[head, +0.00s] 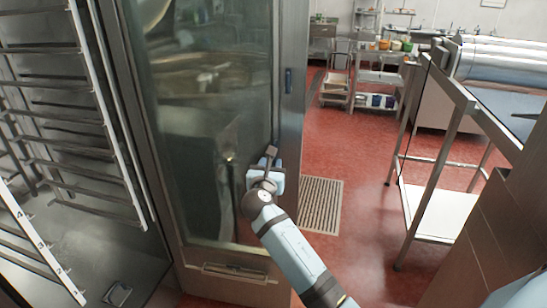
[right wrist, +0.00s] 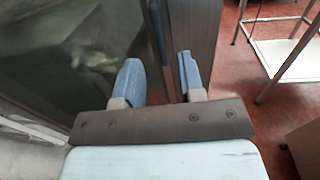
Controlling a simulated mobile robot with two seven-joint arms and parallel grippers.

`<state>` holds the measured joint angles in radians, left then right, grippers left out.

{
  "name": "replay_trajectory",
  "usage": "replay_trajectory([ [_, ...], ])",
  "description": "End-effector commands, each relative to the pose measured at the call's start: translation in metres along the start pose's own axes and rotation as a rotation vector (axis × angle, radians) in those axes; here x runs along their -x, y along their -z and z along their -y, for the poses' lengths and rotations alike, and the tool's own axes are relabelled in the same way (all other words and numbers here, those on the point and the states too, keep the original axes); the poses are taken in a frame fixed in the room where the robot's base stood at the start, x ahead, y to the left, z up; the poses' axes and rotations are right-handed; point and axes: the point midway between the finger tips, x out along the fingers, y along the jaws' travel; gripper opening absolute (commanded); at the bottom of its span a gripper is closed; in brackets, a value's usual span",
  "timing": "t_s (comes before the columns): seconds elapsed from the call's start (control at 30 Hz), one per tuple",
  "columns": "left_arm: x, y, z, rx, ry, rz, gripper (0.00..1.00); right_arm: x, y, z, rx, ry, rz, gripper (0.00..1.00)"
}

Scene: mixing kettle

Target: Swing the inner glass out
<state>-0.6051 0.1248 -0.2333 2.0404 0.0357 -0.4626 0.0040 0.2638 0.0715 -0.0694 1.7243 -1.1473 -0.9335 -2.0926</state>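The inner glass (head: 205,110) is a large, dark, reflective pane in a tall steel-framed door that stands in the left half of the head view. It also shows in the right wrist view (right wrist: 85,50). My right gripper (head: 272,157) is in front of the lower right edge of the pane. In the right wrist view its two blue fingers (right wrist: 160,80) are apart with nothing held between them; the door edge is beyond them. Whether a finger touches the glass I cannot tell. My left gripper is not in view.
A steel rack (head: 70,140) with several rails stands left of the door. A steel table frame (head: 445,150) stands to the right. A floor grate (head: 321,205) lies beyond the door. The red floor (head: 365,170) between door and table is clear.

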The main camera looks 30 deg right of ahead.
Motion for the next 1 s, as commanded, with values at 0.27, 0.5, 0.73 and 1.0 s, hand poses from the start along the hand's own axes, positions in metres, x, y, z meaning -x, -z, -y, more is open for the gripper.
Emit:
replay_trajectory([
  [0.27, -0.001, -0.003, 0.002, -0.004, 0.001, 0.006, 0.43, -0.044, 0.001, 0.000, 0.000, 0.000, 0.000, 0.36],
  [0.5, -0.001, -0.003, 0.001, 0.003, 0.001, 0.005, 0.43, -0.054, 0.000, 0.000, -0.001, -0.001, -0.001, 0.36],
  [0.73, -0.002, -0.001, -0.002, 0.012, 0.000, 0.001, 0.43, -0.054, 0.000, 0.000, -0.001, -0.001, -0.001, 0.29],
  [1.0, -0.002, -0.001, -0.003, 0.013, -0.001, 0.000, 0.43, -0.054, 0.001, 0.000, -0.001, -0.001, -0.001, 0.00],
])
